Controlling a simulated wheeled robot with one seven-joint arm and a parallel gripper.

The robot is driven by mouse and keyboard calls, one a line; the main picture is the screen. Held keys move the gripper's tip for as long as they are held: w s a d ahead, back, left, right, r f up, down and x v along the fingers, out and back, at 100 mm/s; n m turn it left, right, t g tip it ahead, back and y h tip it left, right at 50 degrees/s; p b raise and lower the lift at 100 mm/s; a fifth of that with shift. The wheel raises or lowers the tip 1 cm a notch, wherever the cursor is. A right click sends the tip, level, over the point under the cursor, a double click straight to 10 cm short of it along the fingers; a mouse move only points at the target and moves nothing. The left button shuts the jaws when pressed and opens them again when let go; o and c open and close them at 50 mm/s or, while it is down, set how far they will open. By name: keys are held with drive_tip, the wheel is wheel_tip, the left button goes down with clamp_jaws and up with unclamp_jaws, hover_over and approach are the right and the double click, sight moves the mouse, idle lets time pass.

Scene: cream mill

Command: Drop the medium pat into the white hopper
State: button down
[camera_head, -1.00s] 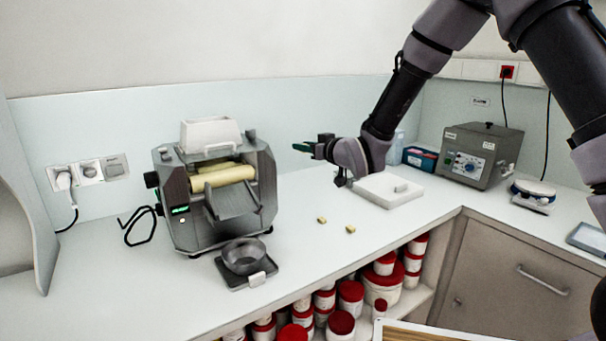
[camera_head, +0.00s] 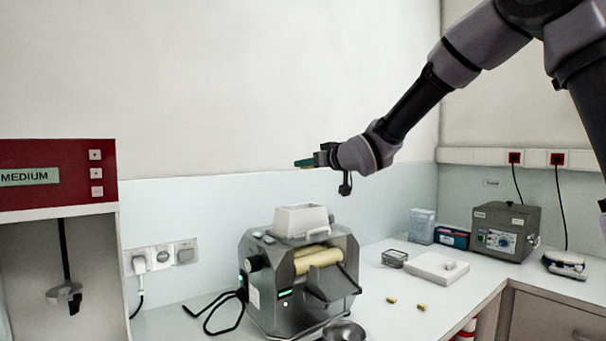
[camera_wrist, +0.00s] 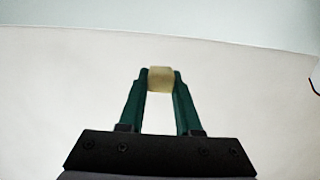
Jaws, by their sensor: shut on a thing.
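My gripper (camera_head: 304,163) is raised above the mill, at the upper middle of the head view. Its green fingers are shut on a pale yellow pat (camera_wrist: 160,79), which shows between the fingertips in the wrist view. The white hopper (camera_head: 300,221) is an open-topped box on top of the grey mill (camera_head: 290,285). In the head view the gripper is above the hopper in the picture, with a clear gap; how they line up in depth I cannot tell. Two other small yellow pats, (camera_head: 391,300) and (camera_head: 422,306), lie on the counter right of the mill.
A red-topped cabinet (camera_head: 60,155) labelled MEDIUM stands at the left. A white slab (camera_head: 438,267), a wire basket (camera_head: 395,258) and a grey device (camera_head: 505,229) are on the counter at the right. A metal bowl (camera_head: 344,331) sits before the mill.

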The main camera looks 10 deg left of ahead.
drive_tip(key=shift+f, duration=2.8)
drive_tip(key=c, duration=0.5)
unclamp_jaws()
drive_tip(key=v, duration=1)
drive_tip(key=shift+s+d, duration=0.25)
drive_tip(key=shift+d, duration=0.1)
